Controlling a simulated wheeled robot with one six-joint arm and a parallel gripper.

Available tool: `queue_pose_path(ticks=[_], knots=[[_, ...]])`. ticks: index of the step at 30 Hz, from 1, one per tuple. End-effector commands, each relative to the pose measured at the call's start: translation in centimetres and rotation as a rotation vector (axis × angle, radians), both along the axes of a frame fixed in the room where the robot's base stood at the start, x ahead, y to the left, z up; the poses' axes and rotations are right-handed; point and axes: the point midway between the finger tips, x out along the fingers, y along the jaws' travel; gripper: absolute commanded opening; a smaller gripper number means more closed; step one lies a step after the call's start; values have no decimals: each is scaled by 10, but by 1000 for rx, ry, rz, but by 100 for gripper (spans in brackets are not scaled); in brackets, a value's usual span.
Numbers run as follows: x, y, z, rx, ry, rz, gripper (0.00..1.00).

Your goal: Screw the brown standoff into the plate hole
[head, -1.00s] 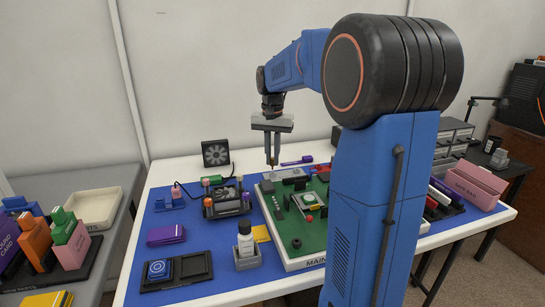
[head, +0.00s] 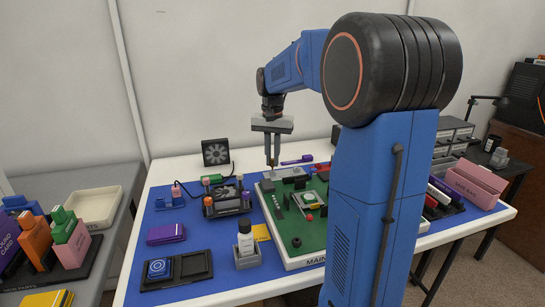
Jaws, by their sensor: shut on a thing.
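My gripper (head: 272,162) points straight down over the back left corner of the green main board (head: 283,222). Its fingers are close together, shut on the brown standoff, which is too small and too covered by the fingers to make out clearly. The fingertips are right at the left part of a grey plate (head: 291,172) at the back edge of the board. The plate hole is too small to see from here, and I cannot tell whether the standoff is in it or just above it.
A black fan (head: 215,153) stands behind, with a dark holder of tools (head: 228,203) left of the board. A white bottle (head: 245,238) stands in a grey holder in front. My arm hides the board's right side.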

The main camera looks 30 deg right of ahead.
Motion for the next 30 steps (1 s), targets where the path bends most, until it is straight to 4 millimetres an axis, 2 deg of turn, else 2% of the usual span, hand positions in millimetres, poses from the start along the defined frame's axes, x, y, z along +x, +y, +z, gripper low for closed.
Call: queue_pose_path(ticks=[30], knots=[[0, 0, -17, 0, 0, -2, 0]])
